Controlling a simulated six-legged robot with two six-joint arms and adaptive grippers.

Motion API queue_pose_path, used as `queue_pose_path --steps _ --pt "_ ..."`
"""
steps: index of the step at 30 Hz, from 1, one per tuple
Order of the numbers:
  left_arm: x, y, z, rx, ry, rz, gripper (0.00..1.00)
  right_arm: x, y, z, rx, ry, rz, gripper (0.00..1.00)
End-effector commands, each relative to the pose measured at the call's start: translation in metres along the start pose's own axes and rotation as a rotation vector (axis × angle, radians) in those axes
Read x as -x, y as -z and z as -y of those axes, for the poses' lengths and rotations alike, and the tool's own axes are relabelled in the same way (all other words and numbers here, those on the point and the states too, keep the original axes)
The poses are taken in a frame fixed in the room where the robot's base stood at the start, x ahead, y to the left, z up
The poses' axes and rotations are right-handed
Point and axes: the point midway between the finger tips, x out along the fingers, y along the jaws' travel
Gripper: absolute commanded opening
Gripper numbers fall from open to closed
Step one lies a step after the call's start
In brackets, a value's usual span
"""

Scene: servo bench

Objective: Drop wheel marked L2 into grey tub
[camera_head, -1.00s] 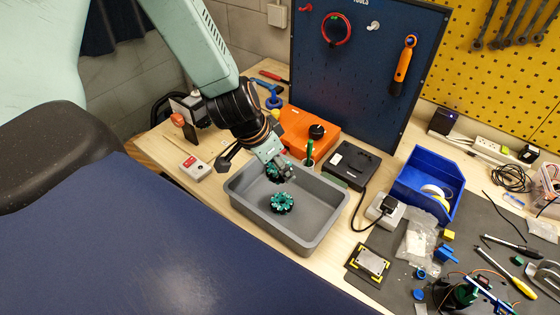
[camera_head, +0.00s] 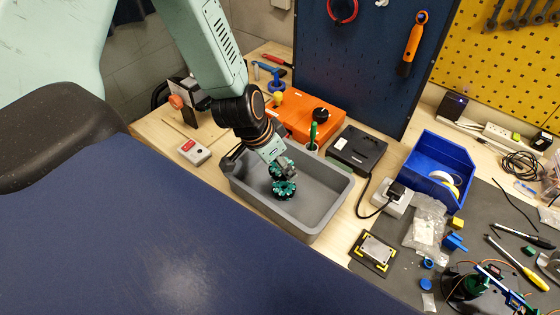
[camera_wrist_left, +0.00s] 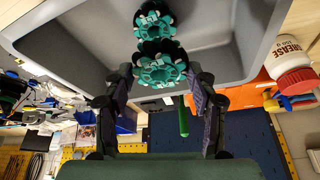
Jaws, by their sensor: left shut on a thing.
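The grey tub (camera_head: 312,203) stands on the wooden bench. One teal and black wheel (camera_head: 285,189) lies inside it. My left gripper (camera_head: 284,172) is over the tub, shut on a second teal and black wheel, which is partly hidden by the fingers in the head view. In the left wrist view, the held wheel (camera_wrist_left: 160,68) sits between the two fingertips (camera_wrist_left: 160,82). The other wheel (camera_wrist_left: 153,20) shows just beyond it, close to or touching it. I cannot read a mark on either wheel. My right gripper is not in view.
An orange box (camera_head: 308,120) and a black box (camera_head: 356,148) stand behind the tub. A blue bin (camera_head: 432,168) and several small parts are to the right. A grey and red device (camera_head: 194,152) lies to the left. The tub's right part is clear.

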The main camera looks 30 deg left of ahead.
Motion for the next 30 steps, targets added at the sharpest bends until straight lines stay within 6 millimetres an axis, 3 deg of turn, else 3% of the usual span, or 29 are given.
queue_pose_path --steps 5,6,14,30 --pt "0.0010 0.0005 0.0000 -0.001 0.000 0.000 0.20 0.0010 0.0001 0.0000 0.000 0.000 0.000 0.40" --pt "0.0011 0.0005 0.0000 -0.001 0.000 0.000 0.60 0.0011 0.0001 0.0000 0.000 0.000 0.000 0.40" --pt "0.0011 0.0004 0.0001 -0.001 0.000 0.000 0.82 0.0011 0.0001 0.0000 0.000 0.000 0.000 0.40" --pt "0.0084 0.0010 0.0011 0.003 0.002 -0.002 0.84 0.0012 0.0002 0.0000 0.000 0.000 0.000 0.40"
